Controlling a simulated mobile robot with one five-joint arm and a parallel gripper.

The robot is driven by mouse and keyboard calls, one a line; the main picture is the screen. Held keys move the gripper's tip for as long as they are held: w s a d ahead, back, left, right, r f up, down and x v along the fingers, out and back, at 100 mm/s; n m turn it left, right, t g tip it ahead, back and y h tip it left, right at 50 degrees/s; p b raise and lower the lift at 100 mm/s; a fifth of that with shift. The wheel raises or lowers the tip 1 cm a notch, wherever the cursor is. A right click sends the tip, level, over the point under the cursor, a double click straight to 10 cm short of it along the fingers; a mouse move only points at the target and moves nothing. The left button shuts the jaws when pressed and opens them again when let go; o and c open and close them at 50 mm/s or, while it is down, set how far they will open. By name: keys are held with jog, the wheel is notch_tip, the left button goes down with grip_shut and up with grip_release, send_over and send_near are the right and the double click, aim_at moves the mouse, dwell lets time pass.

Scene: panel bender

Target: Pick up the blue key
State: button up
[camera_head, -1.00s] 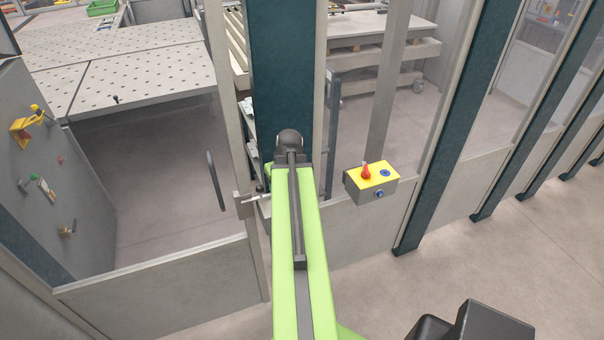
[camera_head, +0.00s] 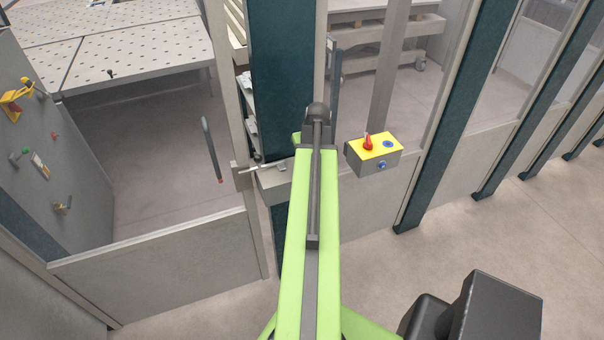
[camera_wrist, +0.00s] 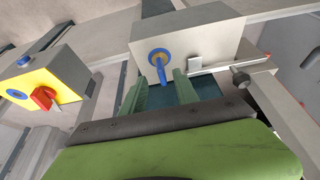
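The blue key (camera_wrist: 158,57) shows in the wrist view, with a round blue bow on the front face of a grey lock box (camera_wrist: 205,38). A blue stem points from it down toward my gripper. My gripper (camera_wrist: 161,77) is open, with one green finger on each side below the key; the key's lower end lies between the fingertips in the picture. I cannot tell whether a finger touches it. In the head view the grey box (camera_head: 270,181) shows partly at the gate post; my green arm hides the key and my gripper.
A yellow-topped control box (camera_head: 376,150) with a red knob hangs right of my arm, and left in the wrist view (camera_wrist: 62,76). A metal latch (camera_wrist: 208,65) sits beside the lock box. Fence posts and panels (camera_head: 160,241) stand around; open floor is at right.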

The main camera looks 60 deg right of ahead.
jog(key=shift+x, duration=0.85)
jog(key=b+x, duration=0.5)
jog(key=shift+f, duration=0.2)
jog(key=shift+r, duration=0.2)
grip_shut()
